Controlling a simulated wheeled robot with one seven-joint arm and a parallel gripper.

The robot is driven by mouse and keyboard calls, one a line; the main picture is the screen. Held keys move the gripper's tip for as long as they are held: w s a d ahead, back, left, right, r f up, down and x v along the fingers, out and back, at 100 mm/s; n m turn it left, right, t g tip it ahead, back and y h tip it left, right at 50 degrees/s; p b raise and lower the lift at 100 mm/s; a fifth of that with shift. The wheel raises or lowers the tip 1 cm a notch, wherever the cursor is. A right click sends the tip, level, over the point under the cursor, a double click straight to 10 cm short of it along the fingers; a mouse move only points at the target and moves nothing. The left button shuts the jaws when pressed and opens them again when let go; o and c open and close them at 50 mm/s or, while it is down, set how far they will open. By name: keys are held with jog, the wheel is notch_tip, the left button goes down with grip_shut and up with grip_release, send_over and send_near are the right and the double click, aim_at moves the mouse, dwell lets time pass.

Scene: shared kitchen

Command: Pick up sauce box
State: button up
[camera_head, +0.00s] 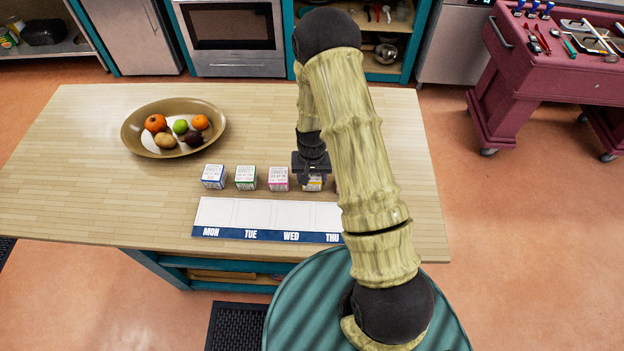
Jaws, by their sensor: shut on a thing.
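Several small white boxes stand in a row on the wooden counter. From the left they are a blue-edged box (213,176), a green-edged box (245,178), a pink box (278,179) and a yellow-marked box (313,185). A sliver of another pinkish box (337,187) shows at the right, mostly hidden by my arm. The print is too small to tell which is the sauce box. My gripper (312,178) points down over the yellow-marked box and is shut on it. The gripper covers its upper part; I cannot tell whether it is lifted.
A white mat (265,212) marked MON, TUE, WED, THU lies in front of the boxes, its right end behind my arm. A large fruit bowl (130,132) stands at the back left of the counter (70,190). The left counter is clear. A red tool cart (560,75) stands far right.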

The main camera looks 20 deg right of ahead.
notch_tip(320, 180, up, 9)
jog(key=b, duration=0.2)
jog(key=shift+b, duration=0.3)
jog(key=shift+d, duration=0.1)
dwell(0.4)
